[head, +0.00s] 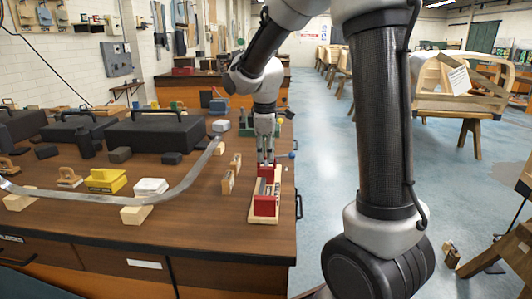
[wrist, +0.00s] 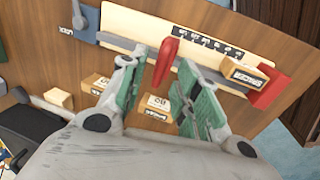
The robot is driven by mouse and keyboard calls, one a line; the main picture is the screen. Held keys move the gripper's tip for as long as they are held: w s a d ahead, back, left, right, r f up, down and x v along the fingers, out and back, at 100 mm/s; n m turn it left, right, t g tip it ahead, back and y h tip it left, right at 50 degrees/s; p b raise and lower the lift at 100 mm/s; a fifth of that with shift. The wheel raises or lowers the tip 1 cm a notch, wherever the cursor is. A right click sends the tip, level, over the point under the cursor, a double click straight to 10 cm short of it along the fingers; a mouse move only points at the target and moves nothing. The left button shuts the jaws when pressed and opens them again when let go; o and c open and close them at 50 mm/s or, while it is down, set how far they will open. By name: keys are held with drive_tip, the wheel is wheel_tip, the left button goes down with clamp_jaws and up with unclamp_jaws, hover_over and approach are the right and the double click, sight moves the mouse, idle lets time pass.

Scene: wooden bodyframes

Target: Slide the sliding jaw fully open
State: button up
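The clamp fixture is a pale wooden board (wrist: 128,22) with a metal rail and a dark marked scale; in the head view the board (head: 263,220) lies near the bench's right edge. The red sliding jaw (wrist: 167,58) stands on the rail, away from the red end block (wrist: 270,91). A wooden block labelled as a spacer (wrist: 247,73) sits beside that end block. In the head view my gripper (head: 266,158) points down over the fixture.
Loose wooden blocks (wrist: 97,83) and (wrist: 155,107) lie on the bench beside the board. In the head view, a curved metal strip (head: 185,183), a yellow block (head: 105,181) and black cases (head: 165,135) occupy the bench to the left.

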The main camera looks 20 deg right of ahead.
wheel_tip(320, 180, up, 11)
drive_tip(key=s+a, duration=0.1)
drive_tip(key=s, duration=0.1)
idle(0.5)
drive_tip(key=s+d+f+m+t, duration=0.1)
drive_tip(key=s+m, duration=0.5)
drive_tip(key=s, duration=0.6)
drive_tip(key=s+d+f+m+t+y, duration=0.1)
drive_tip(key=s+m, duration=0.5)
drive_tip(key=s, duration=0.6)
drive_tip(key=shift+s+d+f, duration=0.3)
drive_tip(key=shift+d+f, duration=0.2)
drive_tip(key=shift+d, duration=0.65)
